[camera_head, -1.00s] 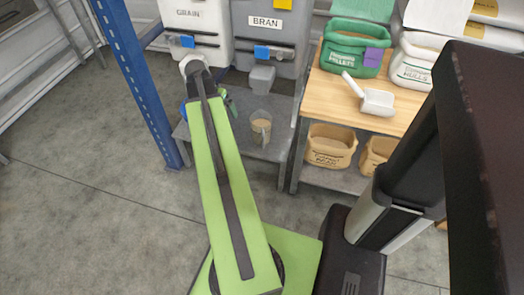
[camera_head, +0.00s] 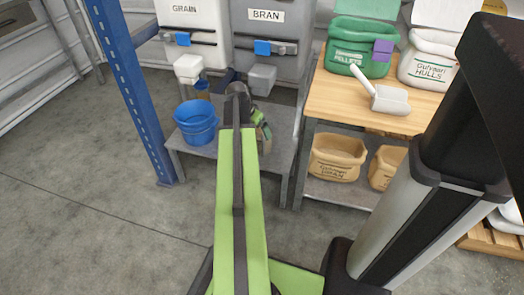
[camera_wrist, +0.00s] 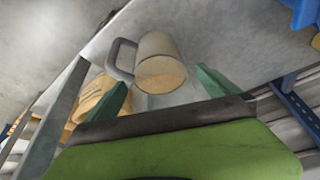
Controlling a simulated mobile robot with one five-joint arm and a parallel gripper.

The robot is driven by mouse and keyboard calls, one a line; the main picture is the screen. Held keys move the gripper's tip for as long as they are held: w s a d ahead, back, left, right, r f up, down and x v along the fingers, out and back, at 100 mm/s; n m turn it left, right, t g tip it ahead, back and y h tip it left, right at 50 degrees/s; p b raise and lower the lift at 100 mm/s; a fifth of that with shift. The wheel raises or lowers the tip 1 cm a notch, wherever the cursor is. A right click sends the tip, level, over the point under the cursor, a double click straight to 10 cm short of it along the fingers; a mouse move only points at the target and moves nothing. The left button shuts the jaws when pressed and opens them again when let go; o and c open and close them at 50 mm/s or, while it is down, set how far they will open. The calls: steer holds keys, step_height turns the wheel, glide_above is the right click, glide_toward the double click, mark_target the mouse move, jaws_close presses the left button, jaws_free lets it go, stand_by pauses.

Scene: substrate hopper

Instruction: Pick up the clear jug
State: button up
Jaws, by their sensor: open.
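The clear jug (camera_wrist: 160,65) stands on a grey shelf surface in the wrist view, its handle on the left and tan contents showing through its wall. My gripper (camera_wrist: 165,92) is open, with one green finger on each side of the view. The jug lies beyond the fingertips, roughly between them, and nothing is held. In the head view my gripper (camera_head: 258,122) is at the low grey shelf under the bins, partly hidden by my arm. The jug is mostly hidden there behind my arm and gripper.
A blue bucket (camera_head: 197,122) stands on the low shelf (camera_head: 282,165) to the left. The grain bin (camera_head: 192,30) and bran bin (camera_head: 268,35) are above. A blue post (camera_head: 128,80) rises at left. A wooden bench (camera_head: 330,95) with sacks and a white scoop (camera_head: 388,98) is at right.

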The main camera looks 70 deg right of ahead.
steer(key=b+x, duration=0.5)
steer(key=x, duration=0.1)
steer(key=shift+s+d+f, duration=0.1)
steer(key=shift+s+f, duration=0.1)
steer(key=shift+f, duration=0.2)
steer(key=shift+r, duration=0.15)
steer(key=c, duration=1.7)
